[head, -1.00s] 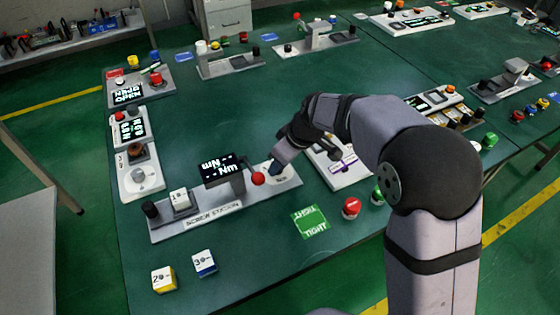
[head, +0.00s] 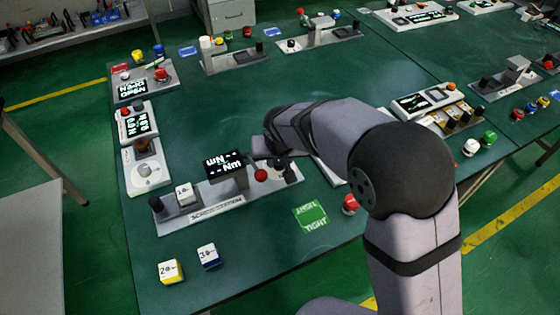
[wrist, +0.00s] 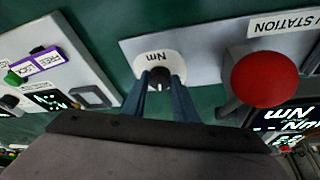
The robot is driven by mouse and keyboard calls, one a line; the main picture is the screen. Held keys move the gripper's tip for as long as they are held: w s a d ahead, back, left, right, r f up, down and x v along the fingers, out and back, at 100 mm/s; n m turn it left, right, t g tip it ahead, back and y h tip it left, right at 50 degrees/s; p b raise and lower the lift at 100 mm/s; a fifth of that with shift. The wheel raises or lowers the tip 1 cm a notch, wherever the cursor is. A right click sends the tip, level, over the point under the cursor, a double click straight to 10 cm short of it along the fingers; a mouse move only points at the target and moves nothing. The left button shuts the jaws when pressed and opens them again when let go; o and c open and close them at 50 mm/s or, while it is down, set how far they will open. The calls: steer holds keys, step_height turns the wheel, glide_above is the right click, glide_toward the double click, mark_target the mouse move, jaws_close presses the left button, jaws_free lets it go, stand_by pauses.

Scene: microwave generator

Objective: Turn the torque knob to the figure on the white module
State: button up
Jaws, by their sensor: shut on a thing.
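The torque knob (wrist: 160,78) is a small dark knob on a white dial marked "Nm" in the wrist view. My gripper (wrist: 160,88) has its two blue-grey fingers on either side of the knob, shut on it. In the head view my gripper (head: 284,172) is at the right end of the grey screw station (head: 215,204), and the knob is mostly hidden. The white module (head: 184,193) is a cube marked "1" seated at the station's left part. A dark display (head: 224,164) shows dashes and "Nm"; its exact reading is unclear.
A red ball-topped lever (head: 261,175) stands close beside my gripper; it looms large in the wrist view (wrist: 263,80). A yellow cube marked "2" (head: 170,271) and a blue cube marked "3" (head: 208,256) lie in front. A green card (head: 310,215) lies right of the station.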

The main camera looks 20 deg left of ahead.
steer(key=m+b, duration=0.1)
steer(key=m+h+b, duration=0.1)
steer(key=m+b, duration=0.1)
steer(key=shift+a+f+m, duration=0.2)
steer(key=shift+a+m, duration=0.05)
steer(key=shift+m, duration=0.05)
steer(key=m+h, duration=0.1)
steer(key=m, duration=0.1)
steer(key=m+h+b, duration=0.1)
steer(key=m, duration=0.1)
steer(key=shift+a+r+b, duration=0.15)
steer(key=shift+r+b, duration=0.05)
steer(key=shift+b, duration=0.1)
steer(key=o, duration=1.1)
steer(key=shift+c, duration=0.2)
steer(key=shift+r, duration=0.1)
steer(key=v, duration=0.7)
steer(key=shift+s, duration=0.1)
